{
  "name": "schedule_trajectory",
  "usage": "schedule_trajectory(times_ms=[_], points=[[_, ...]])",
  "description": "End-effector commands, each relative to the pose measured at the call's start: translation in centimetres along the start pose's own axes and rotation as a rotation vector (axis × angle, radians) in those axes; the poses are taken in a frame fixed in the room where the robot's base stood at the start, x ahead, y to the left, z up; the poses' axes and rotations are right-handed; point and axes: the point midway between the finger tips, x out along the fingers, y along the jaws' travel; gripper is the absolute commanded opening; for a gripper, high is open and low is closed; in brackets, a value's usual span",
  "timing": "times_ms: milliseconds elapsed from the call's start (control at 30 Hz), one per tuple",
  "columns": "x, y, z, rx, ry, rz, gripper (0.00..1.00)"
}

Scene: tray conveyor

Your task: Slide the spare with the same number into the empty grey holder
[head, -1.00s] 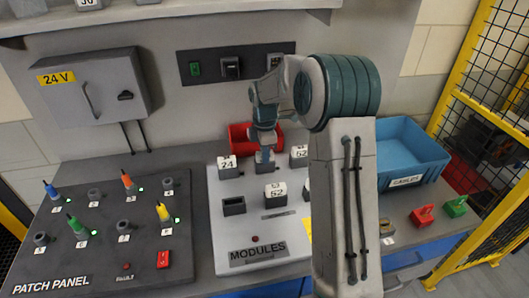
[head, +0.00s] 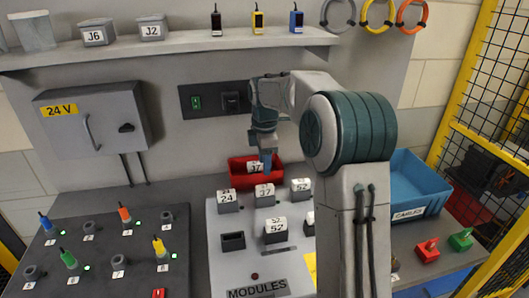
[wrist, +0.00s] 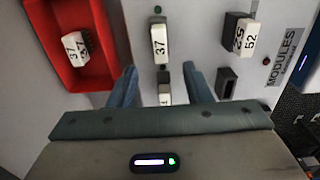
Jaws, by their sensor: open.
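My gripper (head: 266,166) is open and empty, raised above the back row of the module board. In the wrist view its fingers (wrist: 160,78) are apart. A white-topped block marked 37 (head: 264,192) stands in the middle of the back row and also shows in the wrist view (wrist: 160,45). Another 37 block (wrist: 76,45) lies in the red bin (wrist: 50,15) behind the board; the gripper partly covers it in the head view. The grey holder (head: 233,241) at front left is empty, its dark opening also visible in the wrist view (wrist: 227,84).
Blocks marked 24 (head: 227,199) and 52 (head: 300,187) flank the back-row 37. Another 52 block (head: 275,230) stands right of the empty holder. My arm hides the board's right part. A patch panel with coloured plugs lies left; a blue bin (head: 425,175) stands right.

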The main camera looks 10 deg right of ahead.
Motion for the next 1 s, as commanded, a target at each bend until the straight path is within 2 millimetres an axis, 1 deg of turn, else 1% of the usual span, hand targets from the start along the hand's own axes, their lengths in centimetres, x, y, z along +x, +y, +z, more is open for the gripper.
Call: schedule_trajectory(times_ms=[33, 100, 233, 367, 667, 733, 767, 867, 967, 1000], points=[[-0.9, 0.0, 0.0, 0.000, 0.000, 0.003, 0.45], [-2.0, 0.1, 0.0, 0.000, 0.000, 0.002, 0.45], [-3.3, 0.0, 0.0, 0.000, 0.000, 0.001, 0.45], [-3.7, 0.0, 0.0, 0.000, 0.000, -0.001, 0.45], [-3.8, -0.1, 0.0, 0.002, -0.001, -0.001, 0.45], [-4.0, -0.4, -0.1, 0.015, -0.003, 0.003, 0.45], [-4.1, -0.6, -0.1, 0.028, -0.005, 0.006, 0.45], [-4.7, -2.2, -0.3, 0.103, -0.014, 0.019, 0.45], [-5.4, -4.7, -0.6, 0.224, -0.023, 0.045, 0.45], [-5.7, -5.9, -0.7, 0.281, -0.025, 0.056, 0.45]])
